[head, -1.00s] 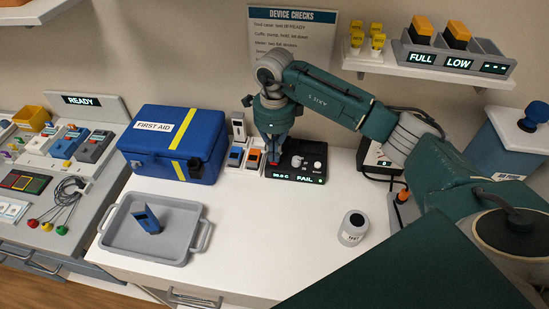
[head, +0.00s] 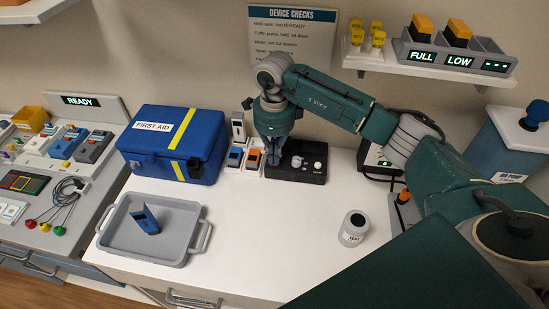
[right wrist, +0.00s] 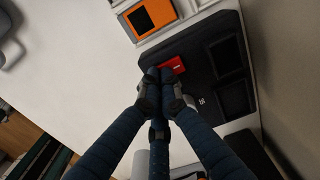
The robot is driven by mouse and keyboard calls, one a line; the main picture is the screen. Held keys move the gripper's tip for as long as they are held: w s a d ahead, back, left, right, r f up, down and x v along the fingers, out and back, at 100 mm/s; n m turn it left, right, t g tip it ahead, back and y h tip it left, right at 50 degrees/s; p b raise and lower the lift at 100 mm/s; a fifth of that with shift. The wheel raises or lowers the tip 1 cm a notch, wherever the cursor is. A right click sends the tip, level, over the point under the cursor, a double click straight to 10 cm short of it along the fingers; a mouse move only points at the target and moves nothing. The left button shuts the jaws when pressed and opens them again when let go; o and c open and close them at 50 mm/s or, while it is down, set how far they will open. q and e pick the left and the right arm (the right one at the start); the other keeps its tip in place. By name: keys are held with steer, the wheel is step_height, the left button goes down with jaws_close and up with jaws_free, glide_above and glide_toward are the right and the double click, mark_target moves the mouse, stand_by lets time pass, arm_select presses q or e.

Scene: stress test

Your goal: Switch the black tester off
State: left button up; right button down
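The black tester (head: 312,172) stands on the white counter at the back, in front of the wall sign. Its display strip is dark, and no lit text shows on it. In the right wrist view the tester (right wrist: 198,82) shows two dark screens and a red switch (right wrist: 177,66). My right gripper (head: 274,157) is over the left end of the tester, pointing down. In the right wrist view its fingertips (right wrist: 160,74) are together, with nothing seen between them, at the edge of the red switch. My left gripper is not in view.
A blue first aid box (head: 172,143) and a grey tray (head: 118,240) holding a blue device (head: 145,219) are on the left. Small orange and blue devices (head: 253,158) stand close beside the tester. A white jar (head: 353,228) stands at the right; the counter's middle is clear.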

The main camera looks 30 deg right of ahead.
steer(key=shift+r+p, duration=0.5)
steer(key=shift+r, duration=0.15)
steer(key=shift+r+p, duration=1.4)
steer(key=shift+r, duration=1.3)
